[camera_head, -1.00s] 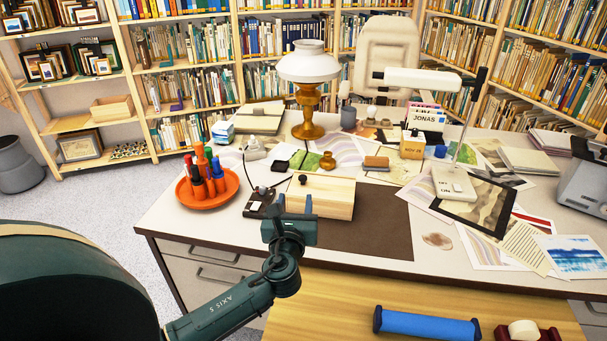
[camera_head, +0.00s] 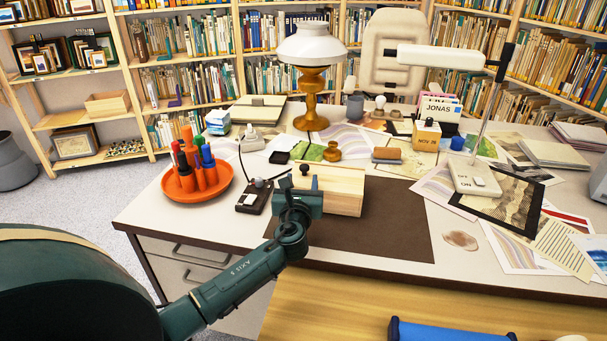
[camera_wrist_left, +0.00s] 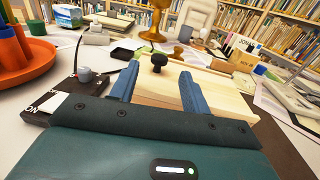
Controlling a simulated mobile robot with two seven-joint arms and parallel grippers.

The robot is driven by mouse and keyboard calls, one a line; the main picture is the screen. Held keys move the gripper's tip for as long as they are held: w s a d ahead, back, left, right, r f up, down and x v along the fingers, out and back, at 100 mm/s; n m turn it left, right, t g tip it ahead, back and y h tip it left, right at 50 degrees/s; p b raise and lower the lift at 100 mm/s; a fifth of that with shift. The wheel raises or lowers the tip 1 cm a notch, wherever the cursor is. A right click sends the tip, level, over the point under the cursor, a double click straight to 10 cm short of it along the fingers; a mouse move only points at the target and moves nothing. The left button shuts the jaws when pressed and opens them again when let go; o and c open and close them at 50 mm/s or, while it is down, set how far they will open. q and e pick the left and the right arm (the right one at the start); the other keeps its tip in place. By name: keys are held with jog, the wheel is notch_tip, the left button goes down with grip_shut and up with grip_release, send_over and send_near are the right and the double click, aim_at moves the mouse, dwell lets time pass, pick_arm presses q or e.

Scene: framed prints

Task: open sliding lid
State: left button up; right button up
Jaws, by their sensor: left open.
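The pale wooden box (camera_head: 338,190) with a sliding lid stands on the dark brown mat (camera_head: 380,225) on the desk. A small dark knob (camera_head: 304,169) sticks up near the left end of its lid, and the lid looks shut. My left gripper (camera_head: 296,181) is at the box's left end, open and empty. In the left wrist view the dark knob (camera_wrist_left: 158,62) is beyond and between the two blue fingers (camera_wrist_left: 158,92), with the box (camera_wrist_left: 205,92) behind them. I cannot tell whether a finger touches the box. My right gripper is not in view.
Left of the box are a dark device with a round knob (camera_head: 254,196) and an orange tray (camera_head: 198,182) of pens. A brass lamp (camera_head: 311,80) stands behind. Papers and a white desk lamp (camera_head: 474,180) are at right. The mat's front is bare.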

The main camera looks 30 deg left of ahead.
aim_at(304, 169)
pick_arm(q)
jog(key=x, duration=0.5)
jog(key=shift+b, duration=0.4)
grip_shut()
